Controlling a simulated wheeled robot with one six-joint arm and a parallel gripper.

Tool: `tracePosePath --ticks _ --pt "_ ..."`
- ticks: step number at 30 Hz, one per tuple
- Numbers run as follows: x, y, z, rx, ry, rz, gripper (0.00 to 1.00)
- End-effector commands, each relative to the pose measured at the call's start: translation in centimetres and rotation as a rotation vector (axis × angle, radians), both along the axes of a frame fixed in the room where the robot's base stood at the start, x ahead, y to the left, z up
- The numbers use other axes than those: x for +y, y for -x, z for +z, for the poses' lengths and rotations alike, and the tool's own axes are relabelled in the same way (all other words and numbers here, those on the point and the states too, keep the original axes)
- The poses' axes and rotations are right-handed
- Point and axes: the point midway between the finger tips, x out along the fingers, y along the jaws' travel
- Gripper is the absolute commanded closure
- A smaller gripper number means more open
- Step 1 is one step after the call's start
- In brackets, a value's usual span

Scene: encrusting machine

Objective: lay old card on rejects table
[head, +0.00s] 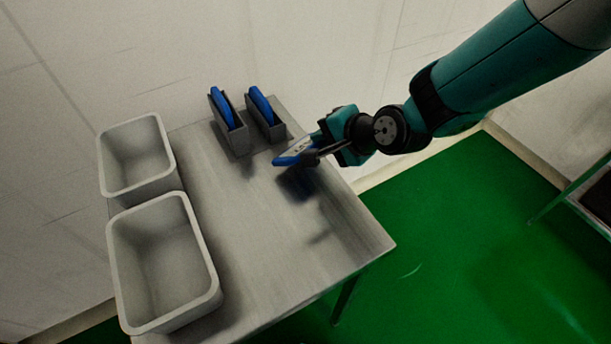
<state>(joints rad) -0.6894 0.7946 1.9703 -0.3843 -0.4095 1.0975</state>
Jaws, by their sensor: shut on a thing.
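My gripper (314,150) comes in from the upper right and is shut on a card (289,160) with a blue edge and a pale face. The card is tilted and sits over the right-hand part of a grey metal table (265,230). A dark shadow lies on the tabletop just below it, so the card looks held a little above the surface. The fingers hide part of the card. I cannot tell from this view whether this is the rejects table.
Two grey slotted holders, left (236,138) and right (269,126), stand at the table's back, each with a blue-edged thing upright in it. Two open pale bins, back (158,183) and front (187,311), stand along the left side. The table's middle and front right are bare.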

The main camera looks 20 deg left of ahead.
Motion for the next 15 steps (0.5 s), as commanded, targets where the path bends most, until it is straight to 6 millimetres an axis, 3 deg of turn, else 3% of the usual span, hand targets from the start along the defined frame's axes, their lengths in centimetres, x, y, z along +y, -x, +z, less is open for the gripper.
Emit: tracePosePath --ticks 4,13,14,15 --pt "0.02 -0.03 -1.58 0.0 -0.001 0.0 1.0" --pt "0.03 -0.01 -1.65 -0.001 -0.001 0.001 1.0" --pt "0.02 -0.01 -1.68 -0.001 0.0 0.001 0.83" --pt "0.03 -0.01 -1.67 -0.001 0.0 0.001 0.74"
